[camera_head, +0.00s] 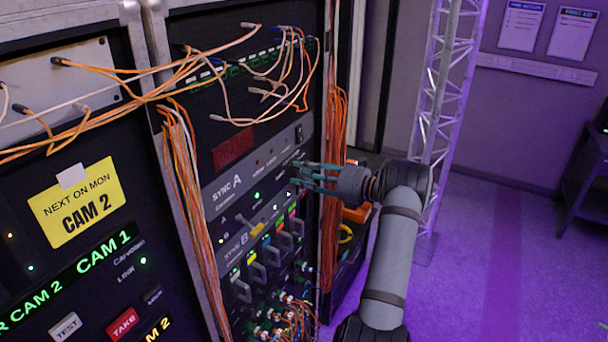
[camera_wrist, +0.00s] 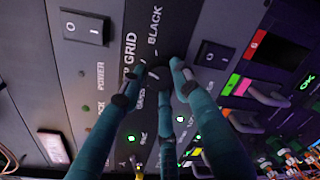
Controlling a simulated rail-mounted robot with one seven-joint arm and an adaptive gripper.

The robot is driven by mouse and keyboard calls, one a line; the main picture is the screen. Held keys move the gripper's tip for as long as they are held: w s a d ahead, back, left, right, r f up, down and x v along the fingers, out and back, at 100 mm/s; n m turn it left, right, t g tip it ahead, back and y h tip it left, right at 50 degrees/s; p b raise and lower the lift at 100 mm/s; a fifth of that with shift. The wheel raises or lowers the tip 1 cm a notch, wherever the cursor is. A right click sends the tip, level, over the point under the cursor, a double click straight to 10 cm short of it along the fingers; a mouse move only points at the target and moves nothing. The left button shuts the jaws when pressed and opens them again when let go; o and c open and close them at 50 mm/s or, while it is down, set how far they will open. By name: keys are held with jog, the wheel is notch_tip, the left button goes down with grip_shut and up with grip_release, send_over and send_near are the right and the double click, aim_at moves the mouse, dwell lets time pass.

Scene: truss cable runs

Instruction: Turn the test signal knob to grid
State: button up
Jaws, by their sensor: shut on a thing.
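The test signal knob (camera_wrist: 158,77) is a small dark round knob on the grey rack panel, seen in the wrist view. Labels reading GRID (camera_wrist: 130,50), BLACK (camera_wrist: 155,25) and BARS (camera_wrist: 140,99) stand around it. My gripper (camera_wrist: 161,84) has teal fingers shut around the knob, with fingertips on its left, right and lower sides. In the head view my gripper (camera_head: 308,178) reaches the rack panel from the right, and its fingers hide the knob. The knob's pointer is too dark and covered to read.
Rocker switches (camera_wrist: 85,27) and (camera_wrist: 213,54) flank the labels. Coloured tags and grey handles (camera_head: 268,250) sit below my gripper. Orange cable bundles (camera_head: 335,150) hang beside it, and patch cables (camera_head: 290,70) loop above. Floor to the right is open, beside a truss (camera_head: 440,90).

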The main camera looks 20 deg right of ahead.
jog(key=o, duration=0.7)
jog(key=shift+s+f, duration=0.15)
jog(key=shift+f, duration=0.2)
jog(key=o, duration=0.5)
jog(key=shift+r, duration=0.2)
jog(key=shift+c, duration=0.2)
jog(key=v, duration=1.2)
jog(key=x, duration=1.2)
jog(key=shift+r, duration=0.1)
